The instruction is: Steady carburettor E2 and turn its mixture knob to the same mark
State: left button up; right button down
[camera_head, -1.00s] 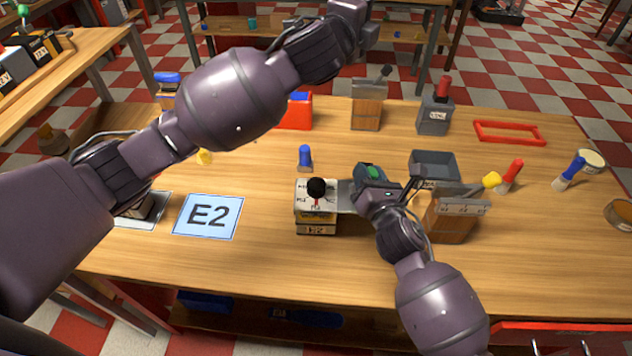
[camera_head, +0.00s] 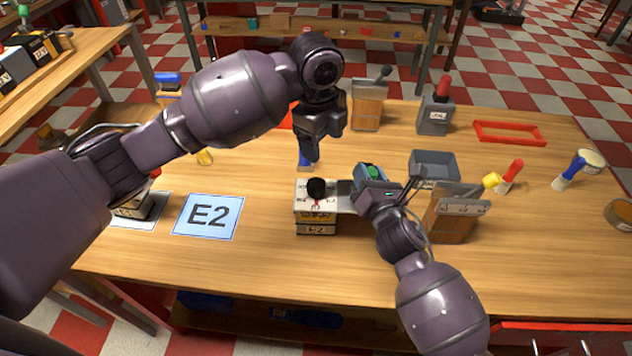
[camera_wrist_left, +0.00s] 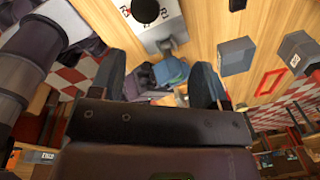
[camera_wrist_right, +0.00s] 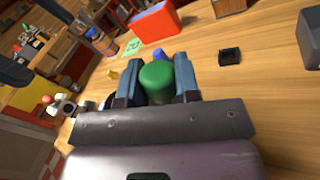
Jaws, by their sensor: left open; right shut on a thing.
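Carburettor E2 (camera_head: 316,222) stands upright on the table, a pale box with a marked dial face and a black mixture knob (camera_head: 316,188) on top. The knob and dial also show at the top of the left wrist view (camera_wrist_left: 150,14). A grey plate (camera_head: 345,200) juts from its right side. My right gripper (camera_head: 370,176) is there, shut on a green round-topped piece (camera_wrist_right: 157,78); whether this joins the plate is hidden. My left gripper (camera_head: 312,152) is open and empty, pointing down behind and above the carburettor, apart from the knob.
A wooden block with a yellow knob (camera_head: 455,215) and a grey bin (camera_head: 434,165) stand right of my right gripper. A blue-capped piece (camera_head: 302,162) is behind my left fingers. The table in front is clear.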

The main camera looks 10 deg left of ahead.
aim_at(316, 183)
pick_arm(q)
jog(key=shift+m+g+y, duration=0.3)
jog(key=shift+m+y, duration=0.1)
jog(key=f, duration=0.8)
jog(key=s+a+f, duration=0.1)
jog(key=f, duration=0.3)
jog(key=shift+c, duration=0.4)
jog(key=c, duration=0.8)
jog(key=shift+c, duration=0.2)
